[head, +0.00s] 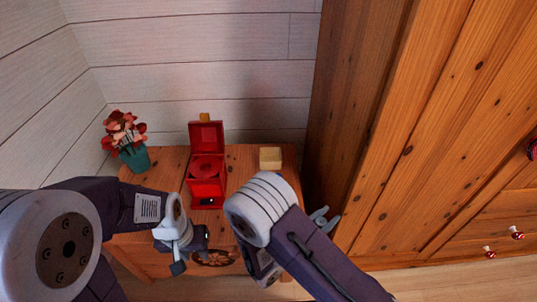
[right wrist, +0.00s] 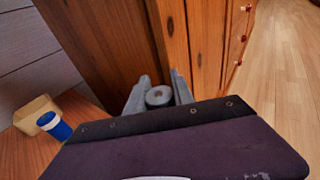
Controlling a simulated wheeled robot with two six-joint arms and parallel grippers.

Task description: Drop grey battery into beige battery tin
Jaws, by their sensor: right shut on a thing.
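The beige battery tin (head: 271,158) stands open at the back right of the wooden table; it also shows at the left in the right wrist view (right wrist: 36,114). The grey battery (right wrist: 159,96) is between the fingers of my right gripper (right wrist: 158,90), seen end-on. My right gripper (head: 324,217) is shut on it, to the right of the tin and nearer to me, by the table's right edge. The battery cannot be made out in the head view. My left gripper (head: 175,252) is at the table's front left; its finger opening is unclear.
A red record player (head: 207,168) with its lid up stands left of the tin. A flower pot (head: 134,157) is at the back left. A blue and white cylinder (right wrist: 54,126) is near the tin. A wooden wardrobe (head: 405,140) rises close on the right.

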